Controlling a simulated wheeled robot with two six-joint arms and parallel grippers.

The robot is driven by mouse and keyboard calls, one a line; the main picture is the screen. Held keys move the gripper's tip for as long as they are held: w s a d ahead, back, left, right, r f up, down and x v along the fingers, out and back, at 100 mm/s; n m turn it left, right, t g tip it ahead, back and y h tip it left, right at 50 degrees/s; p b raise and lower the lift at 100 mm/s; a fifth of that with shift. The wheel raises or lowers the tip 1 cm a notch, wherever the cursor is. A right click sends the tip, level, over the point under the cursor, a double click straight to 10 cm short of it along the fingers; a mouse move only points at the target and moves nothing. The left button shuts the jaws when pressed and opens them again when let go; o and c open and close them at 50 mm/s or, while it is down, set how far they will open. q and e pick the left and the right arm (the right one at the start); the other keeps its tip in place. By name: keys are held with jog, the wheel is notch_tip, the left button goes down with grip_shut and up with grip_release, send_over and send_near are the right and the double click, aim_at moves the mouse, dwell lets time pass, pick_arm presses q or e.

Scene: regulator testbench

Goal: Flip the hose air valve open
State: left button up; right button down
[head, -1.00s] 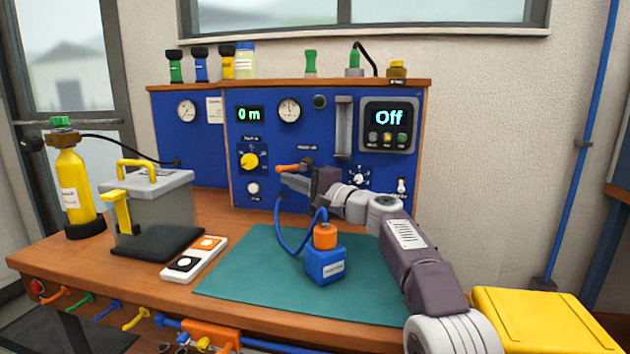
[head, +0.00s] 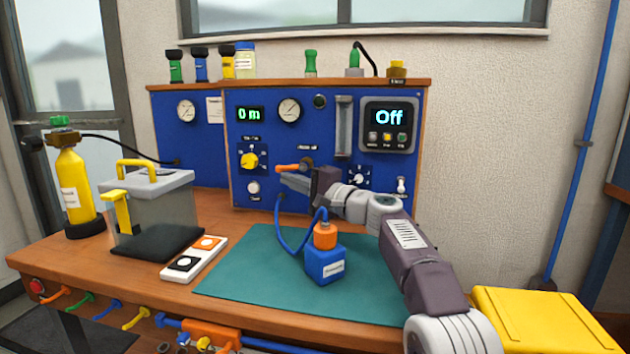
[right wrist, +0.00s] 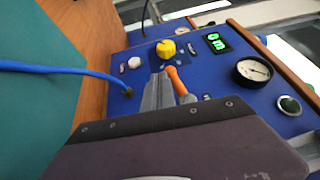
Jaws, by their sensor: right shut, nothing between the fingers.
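The hose air valve shows as an orange lever (head: 287,168) on the blue panel, pointing left from its pivot in the head view. It also shows in the right wrist view (right wrist: 176,81), beside my fingertips. My right gripper (head: 291,181) is shut and empty, with its fingertips just below the lever in the head view. In the right wrist view the grey fingers (right wrist: 158,90) lie alongside the lever; I cannot tell whether they touch it. The gripper body hides part of the panel around the valve's pivot. My left gripper is not in view.
A blue hose (head: 279,228) runs from the panel to a blue block with an orange top (head: 326,264) on the green mat (head: 240,285). A yellow knob (head: 250,160) is left of the lever. A grey case (head: 160,220) stands at left.

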jog(key=r+b+v, duration=0.1)
jog(key=b+v, duration=0.1)
jog(key=v, duration=0.7)
jog(key=shift+f, duration=0.45)
jog(key=shift+s, duration=0.1)
